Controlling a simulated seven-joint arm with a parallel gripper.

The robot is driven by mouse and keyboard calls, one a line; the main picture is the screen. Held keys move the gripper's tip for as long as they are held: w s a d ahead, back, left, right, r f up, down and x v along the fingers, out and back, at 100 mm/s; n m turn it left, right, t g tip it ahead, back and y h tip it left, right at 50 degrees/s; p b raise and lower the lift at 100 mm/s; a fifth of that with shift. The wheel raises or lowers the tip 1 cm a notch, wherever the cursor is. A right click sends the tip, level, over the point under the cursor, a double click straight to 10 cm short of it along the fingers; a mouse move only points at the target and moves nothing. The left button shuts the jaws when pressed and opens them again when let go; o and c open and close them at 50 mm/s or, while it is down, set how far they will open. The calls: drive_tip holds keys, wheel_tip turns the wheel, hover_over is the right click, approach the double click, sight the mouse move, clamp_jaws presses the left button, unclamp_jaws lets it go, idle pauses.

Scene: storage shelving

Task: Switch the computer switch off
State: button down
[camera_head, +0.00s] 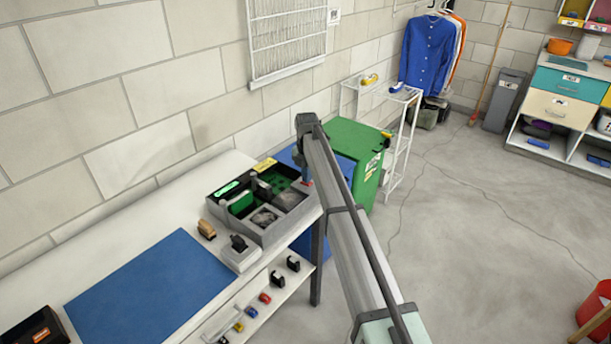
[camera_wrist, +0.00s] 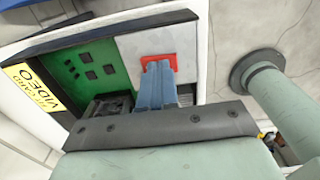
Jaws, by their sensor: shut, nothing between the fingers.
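The computer (camera_head: 230,222) is an open dark case with green boards inside, standing at the right end of the white workbench. In the wrist view its green panel (camera_wrist: 72,78) and a pale grey panel (camera_wrist: 190,42) show. The red switch (camera_wrist: 171,60) is set in the pale panel. My gripper (camera_wrist: 158,68) is shut and empty, with its two blue-grey fingertips together in front of the switch. They cover its middle, so I cannot tell whether they touch it or which way it is set. In the head view my arm hides most of the gripper.
A yellow "VIDEO" label (camera_wrist: 35,88) is on the computer. A green bin (camera_head: 350,140) and a white rack (camera_head: 396,135) stand behind my arm. The floor at right is mostly clear.

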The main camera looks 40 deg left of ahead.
wheel_tip(320, 180, up, 14)
drive_tip(key=a, duration=0.2)
idle(0.6)
idle(0.5)
